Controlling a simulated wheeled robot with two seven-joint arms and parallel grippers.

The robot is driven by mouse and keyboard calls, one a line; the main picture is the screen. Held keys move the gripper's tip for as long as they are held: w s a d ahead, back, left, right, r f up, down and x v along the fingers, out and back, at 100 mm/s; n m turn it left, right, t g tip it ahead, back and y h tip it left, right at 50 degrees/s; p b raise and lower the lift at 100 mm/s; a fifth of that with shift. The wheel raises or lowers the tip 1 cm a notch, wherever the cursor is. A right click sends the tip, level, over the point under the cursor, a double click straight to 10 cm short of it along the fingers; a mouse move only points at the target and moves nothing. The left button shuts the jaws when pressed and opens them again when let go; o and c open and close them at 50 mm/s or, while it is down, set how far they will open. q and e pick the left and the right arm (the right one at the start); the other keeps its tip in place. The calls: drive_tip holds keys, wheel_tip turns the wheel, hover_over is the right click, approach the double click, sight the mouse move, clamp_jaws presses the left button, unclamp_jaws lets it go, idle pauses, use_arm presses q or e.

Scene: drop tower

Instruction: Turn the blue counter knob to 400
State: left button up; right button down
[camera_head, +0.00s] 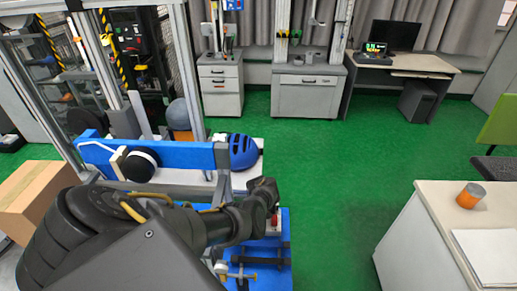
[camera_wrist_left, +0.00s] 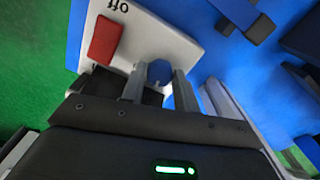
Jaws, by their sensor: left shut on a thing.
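The blue counter knob (camera_wrist_left: 160,72) sits on a white counter box (camera_wrist_left: 160,38) in the left wrist view. My left gripper (camera_wrist_left: 158,84) is shut on the knob, with one finger on either side of it. In the head view my left gripper (camera_head: 264,190) is over the box, and the knob is hidden behind it. A red switch (camera_wrist_left: 105,40) marked "off" is on the same box; it also shows in the head view (camera_head: 274,220). The number that the knob is set to cannot be read. My right gripper is not in view.
The box stands on a blue base (camera_head: 280,279) with clamps. A blue helmet (camera_head: 243,151) and a blue beam (camera_head: 150,156) are behind my arm. A cardboard box (camera_head: 35,195) is at the left. Green floor between is clear.

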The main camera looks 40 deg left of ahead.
use_arm(q)
drive_tip(key=shift+w+a+r+m+p, duration=0.1)
drive_tip(key=shift+m+p, duration=0.2)
drive_tip(key=shift+m, duration=0.5)
drive_tip(key=o, duration=1)
drive_tip(key=shift+c, duration=0.2)
wheel_tip(320, 180, up, 11)
drive_tip(key=p, duration=0.4)
drive_tip(key=shift+f, duration=0.2)
